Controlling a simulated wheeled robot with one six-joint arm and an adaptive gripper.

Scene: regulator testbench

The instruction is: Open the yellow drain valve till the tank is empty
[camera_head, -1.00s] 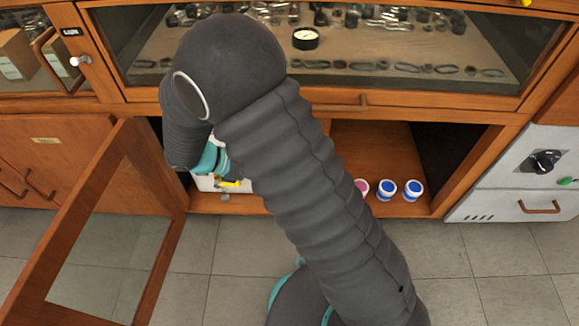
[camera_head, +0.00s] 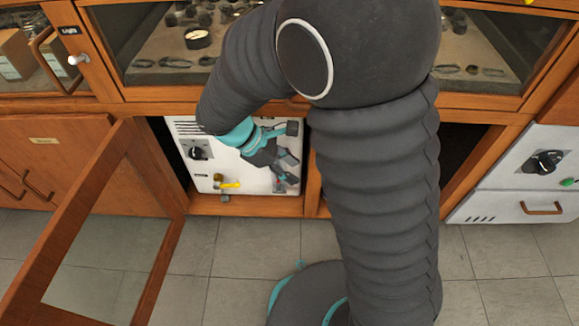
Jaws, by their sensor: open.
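The yellow drain valve (camera_head: 230,185) is a small lever low on the front of a white unit (camera_head: 210,158) inside the open cupboard. A small grey spout (camera_head: 225,198) sits just below it. My gripper (camera_head: 290,172) is open in front of the right part of the white unit, to the right of the yellow valve and a little above it. It is apart from the valve, and nothing shows between its fingers. The tank itself cannot be made out; my gripper and arm hide part of the unit's front.
A black knob (camera_head: 196,153) is on the unit's upper left. An open glass-paned door (camera_head: 160,165) stands at the left of the cupboard. A wooden divider (camera_head: 313,190) stands right of the unit. Another white panel with a black knob (camera_head: 544,162) is at the far right.

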